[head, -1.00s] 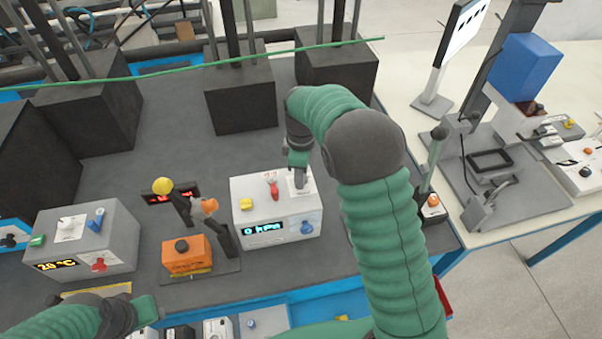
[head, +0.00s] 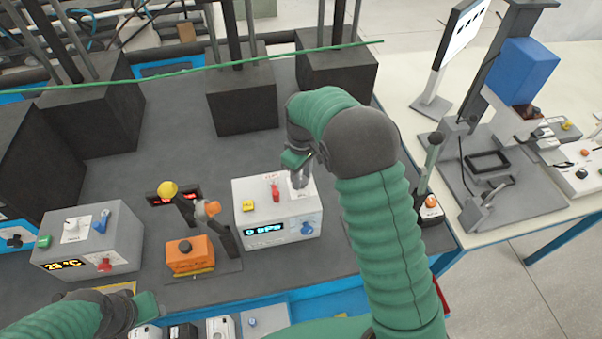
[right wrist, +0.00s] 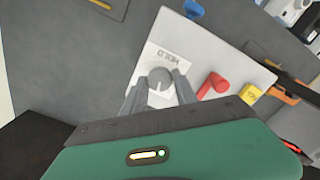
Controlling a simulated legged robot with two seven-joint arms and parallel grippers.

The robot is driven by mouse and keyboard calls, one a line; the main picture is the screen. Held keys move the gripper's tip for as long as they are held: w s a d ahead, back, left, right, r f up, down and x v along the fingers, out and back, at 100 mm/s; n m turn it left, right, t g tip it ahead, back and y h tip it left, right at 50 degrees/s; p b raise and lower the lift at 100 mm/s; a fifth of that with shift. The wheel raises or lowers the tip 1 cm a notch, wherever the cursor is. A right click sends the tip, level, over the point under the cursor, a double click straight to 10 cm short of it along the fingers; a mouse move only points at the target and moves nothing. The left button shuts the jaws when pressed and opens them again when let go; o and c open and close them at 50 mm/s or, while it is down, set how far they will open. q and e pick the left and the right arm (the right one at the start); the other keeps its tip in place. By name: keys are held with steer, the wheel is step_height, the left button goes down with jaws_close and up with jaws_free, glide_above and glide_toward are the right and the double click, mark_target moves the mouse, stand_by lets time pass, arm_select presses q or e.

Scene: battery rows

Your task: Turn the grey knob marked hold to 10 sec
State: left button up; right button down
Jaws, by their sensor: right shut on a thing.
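The grey knob (right wrist: 160,79) sits on a white plate (right wrist: 148,62) with the word HOLD, in the right wrist view. The plate is on top of a light grey box (head: 250,187), whose display is lit. My right gripper (right wrist: 161,86) has one finger on each side of the knob and is shut on it. In the head view the right gripper (head: 301,180) hides the knob. The knob's pointer and the scale marks are too small to read. My left gripper (head: 150,308) is at the lower left, away from the box; its fingers cannot be made out clearly.
A red knob (right wrist: 213,86) and a yellow button (right wrist: 250,93) are close beside the grey knob. A blue knob (head: 307,228) is on the box's front. An orange box (head: 189,255) and a lever stand left of it. Bare bench lies behind.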

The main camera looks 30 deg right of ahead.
mark_target(302, 179)
steer(key=m+p, duration=0.2)
steer(key=m, duration=0.4)
steer(key=m+p, duration=0.1)
steer(key=m, duration=0.5)
steer(key=shift+p, duration=0.4)
steer(key=c, duration=1)
jaws_free()
steer(key=shift+o, duration=0.2)
step_height(302, 179, up, 17)
steer(key=b, duration=0.2)
steer(key=shift+f, duration=0.2)
steer(key=shift+b, duration=0.3)
